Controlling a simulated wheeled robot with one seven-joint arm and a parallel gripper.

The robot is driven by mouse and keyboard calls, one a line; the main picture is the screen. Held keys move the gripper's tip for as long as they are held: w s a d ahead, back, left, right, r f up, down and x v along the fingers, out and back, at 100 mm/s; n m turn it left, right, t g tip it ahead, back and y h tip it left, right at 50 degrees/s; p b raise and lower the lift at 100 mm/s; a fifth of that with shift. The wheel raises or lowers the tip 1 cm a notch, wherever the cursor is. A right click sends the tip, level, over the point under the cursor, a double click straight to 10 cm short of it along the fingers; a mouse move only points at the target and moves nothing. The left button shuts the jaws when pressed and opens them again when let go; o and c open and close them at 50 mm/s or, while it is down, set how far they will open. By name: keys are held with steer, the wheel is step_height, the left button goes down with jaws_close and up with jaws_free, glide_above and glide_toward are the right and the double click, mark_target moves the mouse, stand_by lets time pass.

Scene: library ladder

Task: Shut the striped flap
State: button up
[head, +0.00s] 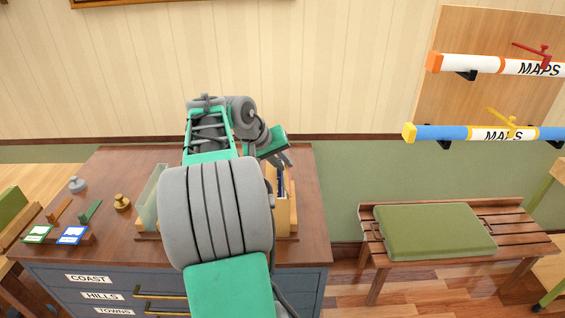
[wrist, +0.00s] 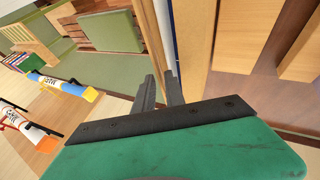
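A wooden case (head: 293,207) stands on the desk, mostly hidden behind my arm in the head view. A dark blue and white piece (head: 282,184) shows inside its right part. I cannot make out a striped flap in either view; my arm may hide it. My gripper (head: 289,162) points down at the right part of the case.
A pale green panel (head: 151,195) stands left of my arm. A brass knob (head: 122,202), a grey knob (head: 77,184) and a label tray (head: 58,236) are on the desk's left. A bench with a green cushion (head: 435,231) and wall-mounted map tubes (head: 480,133) are at right.

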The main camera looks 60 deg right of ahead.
jaws_close()
stand_by(1.0)
steer(key=shift+w+a+r+g+p, duration=0.15)
steer(key=shift+w+r+g+p, duration=0.15)
steer(key=shift+p, duration=0.9)
steer(key=shift+w+a+f+g+h+p, duration=0.15)
steer(key=shift+g+h+p, duration=0.25)
steer(key=shift+p, duration=0.6)
steer(key=shift+w+f+n+g+h+p, duration=0.15)
steer(key=shift+n+g+h+p, duration=0.25)
steer(key=shift+p, duration=0.3)
steer(key=shift+w+f+g+h+p, duration=0.1)
steer(key=shift+f+g+h+p, duration=0.25)
steer(key=shift+f+g, duration=0.35)
steer(key=shift+r, duration=0.1)
